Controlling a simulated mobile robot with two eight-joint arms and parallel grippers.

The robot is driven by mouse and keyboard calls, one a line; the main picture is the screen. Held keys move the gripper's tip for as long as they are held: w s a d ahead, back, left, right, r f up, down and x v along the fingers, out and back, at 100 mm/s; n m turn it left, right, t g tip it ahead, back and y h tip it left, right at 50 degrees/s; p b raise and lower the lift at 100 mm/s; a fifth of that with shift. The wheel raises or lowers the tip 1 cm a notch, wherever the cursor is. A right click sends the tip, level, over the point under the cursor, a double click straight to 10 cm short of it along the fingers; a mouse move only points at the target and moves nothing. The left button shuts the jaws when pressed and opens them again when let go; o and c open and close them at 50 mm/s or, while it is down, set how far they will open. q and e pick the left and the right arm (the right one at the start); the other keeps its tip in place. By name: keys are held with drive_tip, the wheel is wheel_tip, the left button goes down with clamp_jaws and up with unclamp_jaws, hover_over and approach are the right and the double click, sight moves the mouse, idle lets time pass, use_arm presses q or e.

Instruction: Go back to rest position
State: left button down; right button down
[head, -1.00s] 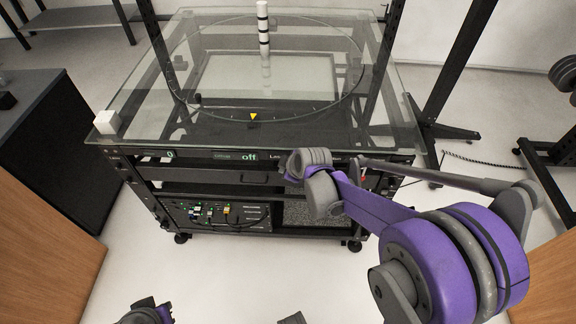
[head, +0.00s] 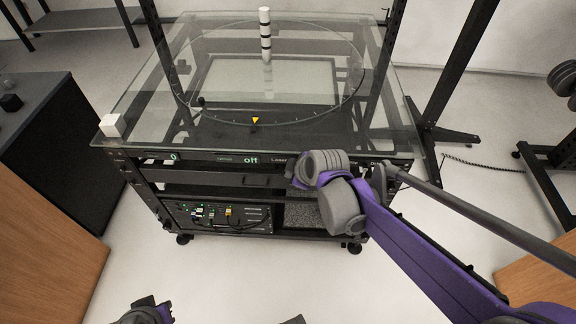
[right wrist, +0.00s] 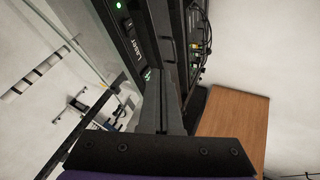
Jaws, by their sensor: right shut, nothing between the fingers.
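My right wrist (head: 325,165) is at the front right of the turntable rack, in front of its upper panel in the head view. Its fingers are mostly hidden there. In the right wrist view my right gripper (right wrist: 160,78) is shut and empty, close to the front panel with the "Laser" label (right wrist: 130,47). I cannot tell whether it touches the panel.
The rack's glass top (head: 150,100) carries a white cube (head: 113,125) at its front left corner and a striped black-and-white post (head: 265,35) at the back. A dark cabinet (head: 60,150) stands left. Wooden panels flank both sides. Pale floor is clear in front.

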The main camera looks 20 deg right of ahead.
drive_tip(key=s+a+r+m+p, duration=0.1)
drive_tip(key=s+m+p, duration=0.1)
drive_tip(key=s, duration=0.4)
drive_tip(key=s+a+r+m+g+p, duration=0.1)
drive_tip(key=s+r+m+p, duration=0.1)
drive_tip(key=s+m, duration=0.3)
drive_tip(key=s+a+r+m+g+h+p, duration=0.1)
drive_tip(key=s+r+m+p, duration=0.1)
drive_tip(key=s, duration=0.5)
drive_tip(key=shift+s+m+p, duration=0.35)
drive_tip(key=shift+m+p, duration=0.25)
drive_tip(key=shift+m, duration=0.1)
drive_tip(key=shift+d+r, duration=0.1)
